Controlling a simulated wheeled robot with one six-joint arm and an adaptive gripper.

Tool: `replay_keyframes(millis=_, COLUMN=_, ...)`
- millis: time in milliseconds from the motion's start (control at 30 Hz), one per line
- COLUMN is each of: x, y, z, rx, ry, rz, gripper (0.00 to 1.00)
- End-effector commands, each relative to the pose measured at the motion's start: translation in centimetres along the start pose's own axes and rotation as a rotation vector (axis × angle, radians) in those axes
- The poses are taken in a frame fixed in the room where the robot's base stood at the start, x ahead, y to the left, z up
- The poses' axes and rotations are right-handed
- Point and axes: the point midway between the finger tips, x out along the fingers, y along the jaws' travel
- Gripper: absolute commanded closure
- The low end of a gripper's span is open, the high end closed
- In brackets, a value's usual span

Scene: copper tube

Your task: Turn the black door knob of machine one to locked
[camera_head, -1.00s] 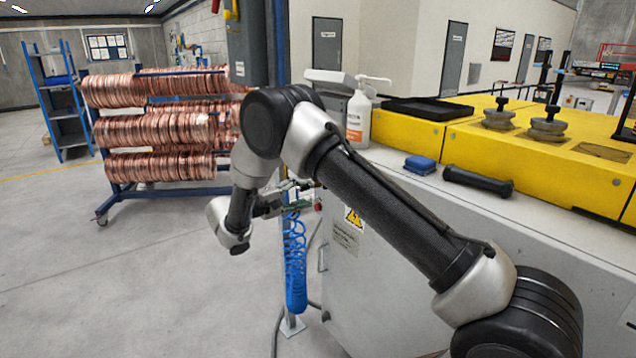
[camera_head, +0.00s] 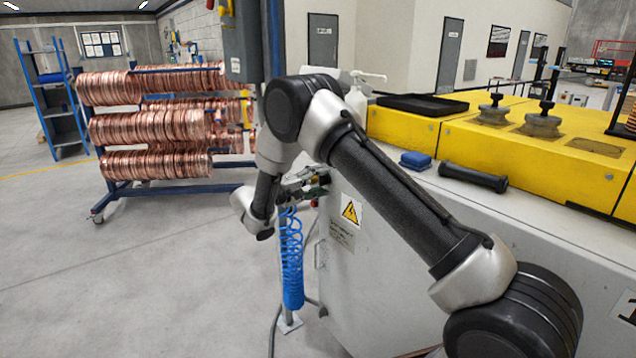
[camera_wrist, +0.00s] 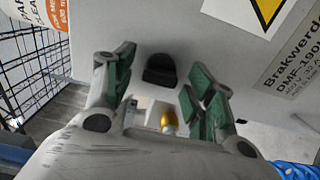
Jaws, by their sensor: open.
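The black door knob (camera_wrist: 160,70) shows in the wrist view on the light grey cabinet panel (camera_wrist: 205,48). It is between and just beyond my fingertips, with grey panel visible around it. My gripper (camera_wrist: 163,82) is open, with green-padded fingers to the left and right of the knob. I see no contact with the knob. In the head view, my gripper (camera_head: 305,184) is by the left end of the grey machine cabinet (camera_head: 375,265), partly hidden by my arm. The knob cannot be made out there.
A coiled blue hose (camera_head: 291,262) hangs below my gripper beside the cabinet. A yellow warning triangle (camera_head: 351,212) marks the cabinet. A copper coil rack (camera_head: 155,130) stands left. A blue block (camera_head: 415,160) and black cylinder (camera_head: 472,179) lie on the machine top. The left floor is clear.

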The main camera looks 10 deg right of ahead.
Motion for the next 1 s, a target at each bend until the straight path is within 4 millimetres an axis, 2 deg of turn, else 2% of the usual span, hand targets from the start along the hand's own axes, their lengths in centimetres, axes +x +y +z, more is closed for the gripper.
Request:
replay_keyframes(millis=33, x=-0.01, y=0.00, z=0.00, rx=0.000, ry=0.000, rz=0.000, gripper=0.45)
replay_keyframes(millis=200, x=-0.02, y=-0.01, z=0.00, rx=0.000, ry=0.000, rz=0.000, gripper=0.76)
replay_keyframes(millis=300, x=-0.02, y=-0.01, z=0.00, rx=0.000, ry=0.000, rz=0.000, gripper=0.90)
replay_keyframes(millis=667, x=-0.03, y=-0.04, z=0.00, rx=-0.050, ry=0.000, rz=-0.001, gripper=0.90)
replay_keyframes(millis=1000, x=-0.02, y=-0.05, z=0.00, rx=-0.288, ry=0.000, rz=-0.001, gripper=0.90)
